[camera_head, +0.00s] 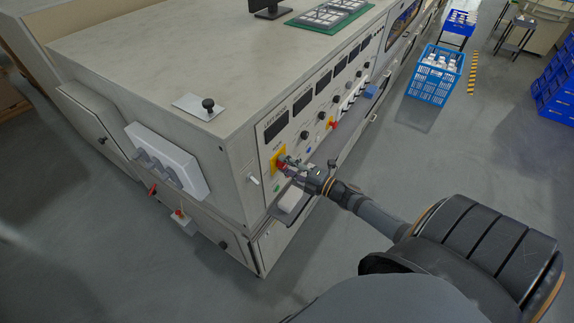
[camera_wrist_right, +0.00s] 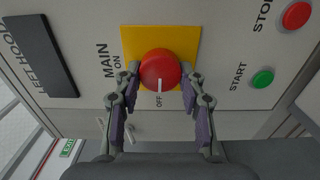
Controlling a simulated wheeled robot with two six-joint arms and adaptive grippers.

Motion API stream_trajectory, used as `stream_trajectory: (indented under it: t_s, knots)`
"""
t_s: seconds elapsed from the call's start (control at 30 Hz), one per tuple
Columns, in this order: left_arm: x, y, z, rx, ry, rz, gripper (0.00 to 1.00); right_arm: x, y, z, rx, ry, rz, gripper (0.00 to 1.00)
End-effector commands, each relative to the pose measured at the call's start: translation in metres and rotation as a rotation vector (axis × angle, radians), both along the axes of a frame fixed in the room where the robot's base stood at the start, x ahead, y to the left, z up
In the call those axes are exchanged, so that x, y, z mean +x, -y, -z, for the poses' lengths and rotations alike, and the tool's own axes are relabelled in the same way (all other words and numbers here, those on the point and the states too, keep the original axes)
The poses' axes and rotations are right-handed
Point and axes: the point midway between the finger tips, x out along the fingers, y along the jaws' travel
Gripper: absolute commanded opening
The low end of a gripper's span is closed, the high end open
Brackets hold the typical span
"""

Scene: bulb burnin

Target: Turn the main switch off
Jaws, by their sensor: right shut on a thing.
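The main switch is a round red knob (camera_wrist_right: 160,68) on a yellow plate (camera_wrist_right: 190,38), with "MAIN", "ON" and "OFF" printed around it. The white mark on the knob points at the "OFF" label. My right gripper (camera_wrist_right: 160,76) has one finger on each side of the knob and is shut on it. In the head view my right gripper (camera_head: 286,166) reaches the cabinet's front panel at the yellow plate (camera_head: 275,158) and hides most of the knob. My left gripper is not in view.
Beside the switch are a green START button (camera_wrist_right: 262,78) and a red STOP button (camera_wrist_right: 296,15). A narrow ledge (camera_head: 318,180) runs under the panel.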

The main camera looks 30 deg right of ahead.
Motion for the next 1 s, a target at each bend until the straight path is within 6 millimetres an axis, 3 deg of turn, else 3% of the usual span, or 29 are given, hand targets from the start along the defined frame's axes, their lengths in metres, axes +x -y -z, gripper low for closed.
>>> stream_trajectory:
  t_s: [0.57, 0.6, 0.7, 0.73, 1.0]
  knots:
    - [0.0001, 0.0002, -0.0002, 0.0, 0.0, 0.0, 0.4, -0.0004, 0.0005, 0.0015, -0.027, 0.008, 0.001, 0.09]
    - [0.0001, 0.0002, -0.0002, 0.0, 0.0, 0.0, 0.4, -0.0004, 0.0005, 0.0014, -0.027, 0.008, 0.001, 0.46]
    - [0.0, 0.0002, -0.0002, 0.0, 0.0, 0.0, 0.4, -0.0003, 0.0004, 0.0011, -0.027, 0.009, 0.001, 0.59]
    - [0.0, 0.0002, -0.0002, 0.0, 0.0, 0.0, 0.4, -0.0002, 0.0004, 0.001, -0.026, 0.008, 0.001, 0.63]
    - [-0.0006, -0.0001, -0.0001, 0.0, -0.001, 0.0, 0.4, -0.0002, 0.0003, 0.0004, -0.025, 0.009, 0.0, 0.63]
